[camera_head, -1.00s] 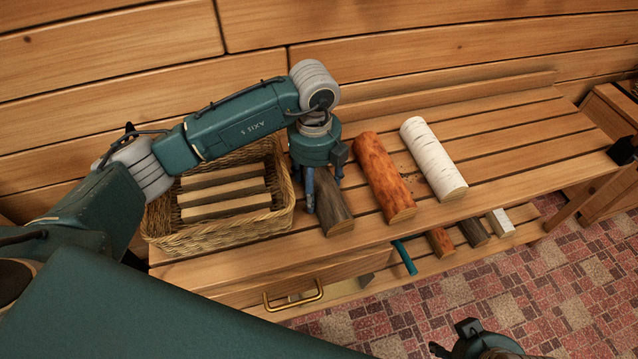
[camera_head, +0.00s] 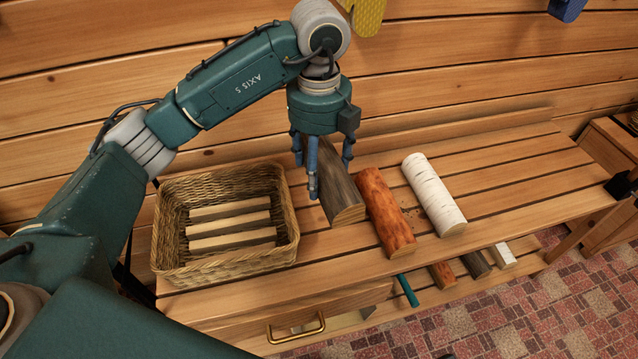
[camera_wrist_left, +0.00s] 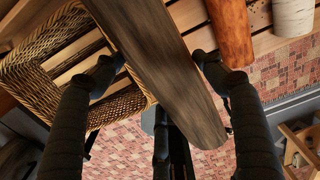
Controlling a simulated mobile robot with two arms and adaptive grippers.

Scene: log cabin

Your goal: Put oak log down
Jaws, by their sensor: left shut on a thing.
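The oak log (camera_head: 336,180), dark grey-brown with a pale cut end, is in my left gripper (camera_head: 320,178). The gripper's fingers are shut around the log's sides. In the left wrist view the log (camera_wrist_left: 165,75) lies between the fingers and looks much larger than the red log, so it seems raised off the slatted bench (camera_head: 505,185). Its near end points toward the bench's front edge. The exact gap beneath it is hidden.
A wicker basket (camera_head: 165,225) with pale-sided split pieces stands left of the log. A reddish log (camera_head: 384,212) lies close on its right, then a white birch log (camera_head: 433,195). Bare slats lie right of the birch. Smaller pieces (camera_head: 476,262) lie on the lower shelf.

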